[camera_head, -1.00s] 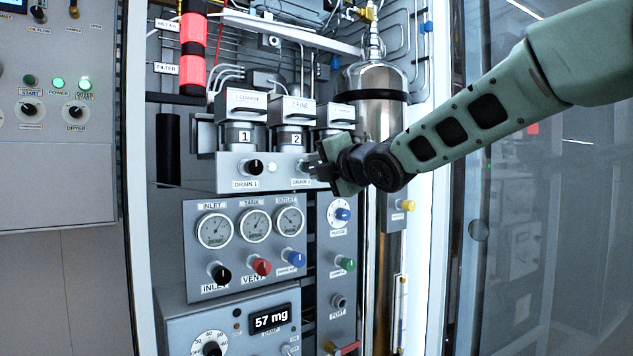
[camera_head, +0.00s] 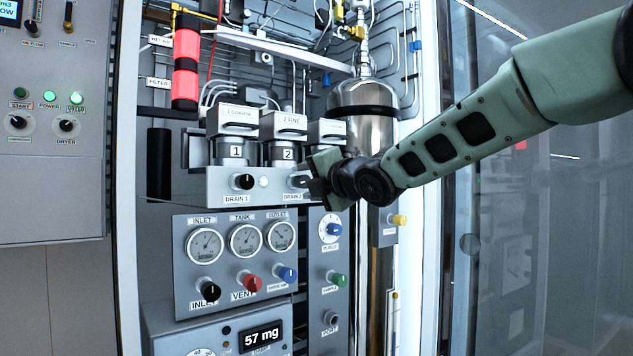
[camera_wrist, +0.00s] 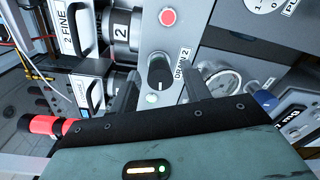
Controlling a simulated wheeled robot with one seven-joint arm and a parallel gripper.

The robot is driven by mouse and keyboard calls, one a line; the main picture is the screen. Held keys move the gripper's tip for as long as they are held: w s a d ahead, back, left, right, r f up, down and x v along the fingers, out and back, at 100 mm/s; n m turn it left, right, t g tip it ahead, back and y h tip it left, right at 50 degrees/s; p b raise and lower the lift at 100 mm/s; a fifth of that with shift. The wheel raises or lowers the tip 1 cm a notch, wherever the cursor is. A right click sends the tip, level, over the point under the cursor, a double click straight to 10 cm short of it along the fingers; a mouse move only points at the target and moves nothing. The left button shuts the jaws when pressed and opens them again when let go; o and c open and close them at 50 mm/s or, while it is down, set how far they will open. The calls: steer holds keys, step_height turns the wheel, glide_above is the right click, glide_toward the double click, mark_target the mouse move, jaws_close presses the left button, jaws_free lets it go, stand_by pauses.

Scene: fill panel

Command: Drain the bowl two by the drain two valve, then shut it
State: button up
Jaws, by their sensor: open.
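Bowl two (camera_head: 282,152) is a metallic cup labelled 2 under the "2 FINE" head. It also shows at the top of the wrist view (camera_wrist: 121,27). What is inside it cannot be seen. The drain two valve is a dark round knob (camera_wrist: 160,72) above the "DRAIN 2" label in the panel's own sense, with a pale mark at its lower edge in the wrist view. My gripper (camera_head: 304,183) is at this knob. In the wrist view, its open fingers (camera_wrist: 157,85) stand on either side of the knob; contact is not clear. My gripper partly hides the knob in the head view.
A red round lamp (camera_wrist: 168,17) is beside the drain two knob. The drain one knob (camera_head: 243,182) is to the left on the same strip. Gauges (camera_head: 245,241) and coloured knobs lie below. A steel cylinder (camera_head: 371,120) stands behind my wrist. The display (camera_head: 262,337) reads 57 mg.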

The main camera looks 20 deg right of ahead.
steer(key=p+v, duration=1.1)
steer(key=v, duration=0.6)
steer(key=shift+s+p, duration=0.2)
steer(key=shift+p, duration=0.2)
steer(key=s+a+f+m+g+h+p, duration=0.2)
steer(key=s+a+f+m+g+p, duration=0.35)
steer(key=a+f+m+g, duration=0.3)
steer(key=s+a+f+m+g+h+p, duration=0.1)
steer(key=s+f+m+g+p, duration=0.1)
steer(key=s, duration=0.7)
steer(key=s+a+f+m+g+h+p, duration=0.1)
steer(key=s+a+f+m+g+p, duration=0.1)
steer(key=s+m+g, duration=0.4)
steer(key=s+f+m, duration=0.1)
steer(key=s+m, duration=0.1)
steer(key=s, duration=0.2)
steer(key=shift+a+f+h, duration=0.25)
steer(key=shift+f+h, duration=0.15)
